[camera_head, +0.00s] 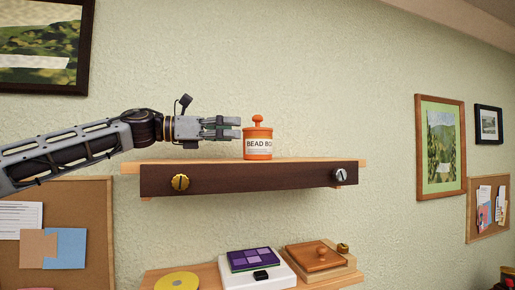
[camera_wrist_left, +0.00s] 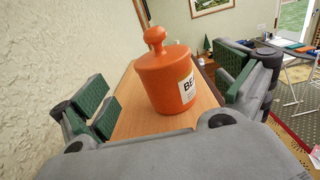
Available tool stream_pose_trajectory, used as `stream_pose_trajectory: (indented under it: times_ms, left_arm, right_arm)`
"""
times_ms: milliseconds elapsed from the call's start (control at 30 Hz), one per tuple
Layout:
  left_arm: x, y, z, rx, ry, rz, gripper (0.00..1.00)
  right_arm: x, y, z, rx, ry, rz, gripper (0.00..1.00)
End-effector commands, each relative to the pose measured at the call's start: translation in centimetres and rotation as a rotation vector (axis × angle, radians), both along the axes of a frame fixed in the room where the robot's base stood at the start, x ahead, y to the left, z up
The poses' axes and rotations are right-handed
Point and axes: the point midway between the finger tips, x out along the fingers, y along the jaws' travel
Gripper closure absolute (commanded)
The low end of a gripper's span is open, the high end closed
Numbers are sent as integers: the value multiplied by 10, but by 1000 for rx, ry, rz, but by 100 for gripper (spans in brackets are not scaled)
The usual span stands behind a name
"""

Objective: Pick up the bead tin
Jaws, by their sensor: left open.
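The bead tin (camera_head: 258,143) is orange with a white label reading "BEAD BO" and a round knob on its lid. It stands upright on the upper wall shelf (camera_head: 200,162). My left gripper (camera_head: 238,128) is just left of the tin at about its height, above the shelf. In the left wrist view the tin (camera_wrist_left: 168,80) stands ahead, between the two open green-padded fingers (camera_wrist_left: 165,95), with no visible contact. The tin's far side is hidden. My right gripper is not in view.
The upper shelf is otherwise bare on top, with knobs on its dark front. A lower shelf (camera_head: 205,268) holds a yellow disc (camera_head: 177,282), a white box with a purple panel (camera_head: 255,267) and a wooden box (camera_head: 318,259). The wall is close behind.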

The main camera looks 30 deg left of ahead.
Motion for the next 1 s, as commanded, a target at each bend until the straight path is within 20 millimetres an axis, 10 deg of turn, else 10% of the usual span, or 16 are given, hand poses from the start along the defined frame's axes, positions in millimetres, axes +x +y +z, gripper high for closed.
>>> stream_pose_trajectory:
  times_ms: [1000]
  left_arm:
    - [22,-20,1,0,3,0,2]
  right_arm:
    - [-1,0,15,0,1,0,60]
